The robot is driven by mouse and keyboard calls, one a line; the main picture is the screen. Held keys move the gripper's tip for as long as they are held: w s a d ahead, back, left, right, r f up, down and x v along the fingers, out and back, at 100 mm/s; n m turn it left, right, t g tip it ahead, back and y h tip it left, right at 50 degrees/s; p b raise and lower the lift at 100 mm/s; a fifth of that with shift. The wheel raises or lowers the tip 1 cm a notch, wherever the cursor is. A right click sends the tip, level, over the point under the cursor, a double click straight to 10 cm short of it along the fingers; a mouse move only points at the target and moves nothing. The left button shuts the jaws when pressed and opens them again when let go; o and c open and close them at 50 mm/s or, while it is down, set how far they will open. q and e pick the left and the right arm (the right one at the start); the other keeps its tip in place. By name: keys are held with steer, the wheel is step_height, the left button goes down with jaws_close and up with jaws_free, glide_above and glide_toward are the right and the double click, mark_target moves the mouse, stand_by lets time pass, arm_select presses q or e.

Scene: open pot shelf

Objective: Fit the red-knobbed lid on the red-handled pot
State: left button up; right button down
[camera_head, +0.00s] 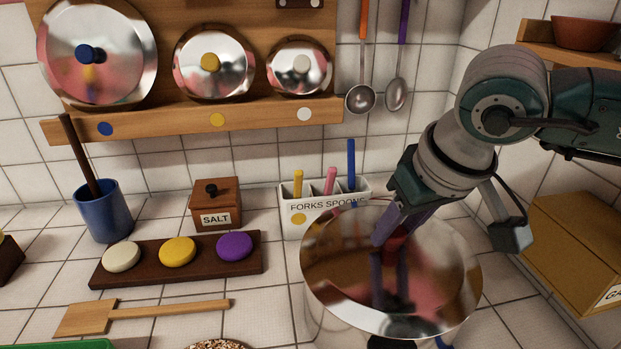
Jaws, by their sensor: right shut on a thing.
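My right gripper (396,228) comes in from the right and is shut on the knob of a large shiny lid (445,290). The knob is mostly hidden between the fingers, with a dark red patch showing there. The lid is held at the lower right of the head view, in front of the cutlery box. A pale, shiny pot-like wall (318,325) shows just below the lid's left edge, mostly hidden. I cannot tell whether the lid touches it. No red handle is visible. My left gripper is out of view.
Lids with blue (91,54), yellow (210,62) and white (301,63) knobs stand on a wall rack. A cutlery box (296,217), salt box (216,204), blue crock (104,212), dark board (139,272) with discs and wooden spatula (88,317) surround the counter. A cardboard box (578,250) stands right.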

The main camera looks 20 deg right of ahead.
steer(key=shift+f, duration=0.1)
stand_by(0.3)
steer(key=shift+c, duration=1.9)
jaws_free()
steer(key=b+v, duration=0.1)
steer(key=v, duration=0.9)
